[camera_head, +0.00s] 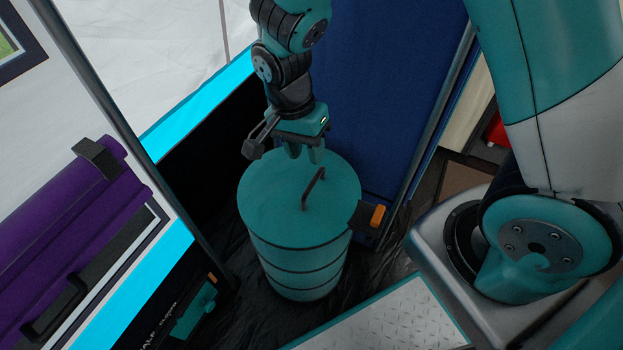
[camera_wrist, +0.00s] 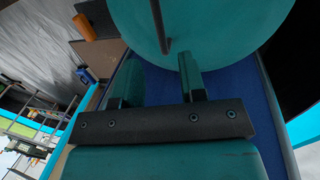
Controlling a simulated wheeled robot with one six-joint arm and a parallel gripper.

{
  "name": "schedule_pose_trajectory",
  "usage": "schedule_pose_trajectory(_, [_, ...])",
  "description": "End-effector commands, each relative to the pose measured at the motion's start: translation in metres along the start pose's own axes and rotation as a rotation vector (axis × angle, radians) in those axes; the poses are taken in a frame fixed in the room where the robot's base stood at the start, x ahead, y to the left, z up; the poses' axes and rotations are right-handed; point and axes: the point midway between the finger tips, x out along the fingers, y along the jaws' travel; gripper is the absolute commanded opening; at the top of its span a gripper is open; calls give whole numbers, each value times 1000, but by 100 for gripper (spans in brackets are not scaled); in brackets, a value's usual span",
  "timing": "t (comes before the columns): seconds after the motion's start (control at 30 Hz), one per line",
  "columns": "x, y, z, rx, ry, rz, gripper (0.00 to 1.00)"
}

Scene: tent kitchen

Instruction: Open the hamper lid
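The hamper (camera_head: 297,262) is a teal ribbed drum standing upright on the dark floor. Its round teal lid (camera_head: 262,205) lies flat on top and looks shut. A thin dark bar handle (camera_head: 313,188) rises from the lid; it also shows in the wrist view (camera_wrist: 158,22). My gripper (camera_head: 305,155) points down over the lid's far side, behind the handle. Its two fingers stand apart with nothing between them, so it is open, as the wrist view (camera_wrist: 160,72) shows. The handle lies beyond the fingertips. Whether a fingertip touches the lid I cannot tell.
A dark tab with an orange end (camera_head: 377,215) juts out at the hamper's right rim. A blue panel (camera_head: 385,90) stands close behind. A purple roll (camera_head: 70,225) is at left, beside a slanted dark pole (camera_head: 130,135). A metal tread plate (camera_head: 390,320) lies in front.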

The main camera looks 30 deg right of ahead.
Motion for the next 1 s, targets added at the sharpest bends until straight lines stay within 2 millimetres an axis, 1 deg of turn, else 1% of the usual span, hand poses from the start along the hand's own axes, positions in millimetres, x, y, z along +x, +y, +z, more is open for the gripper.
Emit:
schedule_pose_trajectory(0.03, [17, 0, 0, 0, -1, 5, 38])
schedule_pose_trajectory(0.1, [31, 0, 0, 0, -1, 3, 38])
schedule_pose_trajectory(0.2, [48, 0, 0, 0, -1, 2, 38])
schedule_pose_trajectory(0.3, [60, 0, 0, 0, -1, 1, 38])
schedule_pose_trajectory(0.47, [69, 0, 0, -1, -1, 0, 38])
schedule_pose_trajectory(0.77, [70, 0, 0, -1, 0, -1, 38])
schedule_pose_trajectory(0.8, [70, 0, 0, -1, 0, -1, 29])
schedule_pose_trajectory(0.87, [70, 0, 0, -1, 0, -1, 15])
schedule_pose_trajectory(0.9, [70, 0, 0, -1, 0, -1, 6])
schedule_pose_trajectory(0.93, [70, 0, 0, -1, 0, -1, 0])
schedule_pose_trajectory(1.0, [70, 0, 0, -1, 0, -1, 0])
